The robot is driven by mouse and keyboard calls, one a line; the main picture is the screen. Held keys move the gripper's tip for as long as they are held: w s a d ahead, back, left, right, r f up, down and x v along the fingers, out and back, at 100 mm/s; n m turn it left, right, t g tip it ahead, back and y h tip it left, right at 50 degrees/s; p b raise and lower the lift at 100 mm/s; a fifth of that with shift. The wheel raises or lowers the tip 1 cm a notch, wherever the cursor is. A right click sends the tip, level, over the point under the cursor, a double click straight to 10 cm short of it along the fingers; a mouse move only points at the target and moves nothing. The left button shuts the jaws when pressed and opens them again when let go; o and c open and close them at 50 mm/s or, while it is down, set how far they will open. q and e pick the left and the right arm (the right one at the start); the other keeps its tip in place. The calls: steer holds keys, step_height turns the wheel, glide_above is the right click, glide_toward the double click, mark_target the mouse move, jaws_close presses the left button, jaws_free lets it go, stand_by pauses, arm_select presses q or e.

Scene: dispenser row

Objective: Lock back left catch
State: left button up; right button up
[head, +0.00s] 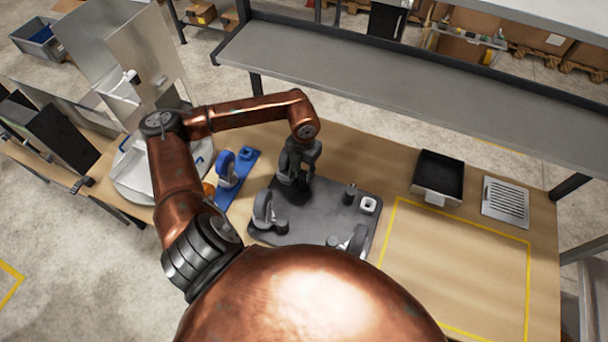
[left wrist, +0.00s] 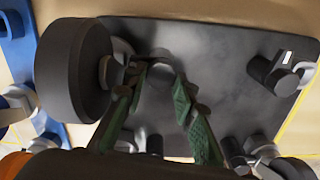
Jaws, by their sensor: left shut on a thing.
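A dark grey plate (head: 318,212) lies on the wooden bench with caster-like wheel units near its corners. My left gripper (head: 294,182) comes down over its back left corner and hides most of the unit there. In the left wrist view, a big dark wheel (left wrist: 75,70) stands close beside the left finger. My green-padded fingers (left wrist: 160,85) are apart at the back left catch, shut on a part of it; the exact contact is dark and partly hidden. The front left wheel (head: 263,209) stands upright. My right gripper is not in view.
A blue strip with a blue wheel unit (head: 228,170) lies left of the plate. A black tray (head: 438,177) and a slotted metal plate (head: 505,202) lie to the right. The yellow-outlined bench area (head: 455,260) is clear. A grey shelf (head: 400,80) spans the back.

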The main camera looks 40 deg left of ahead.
arm_select(q)
steer(key=shift+w+n+b, duration=0.1)
steer(key=shift+n+b, duration=0.3)
steer(key=shift+n, duration=0.7)
steer(key=o, duration=1.2)
steer(key=shift+c, duration=0.2)
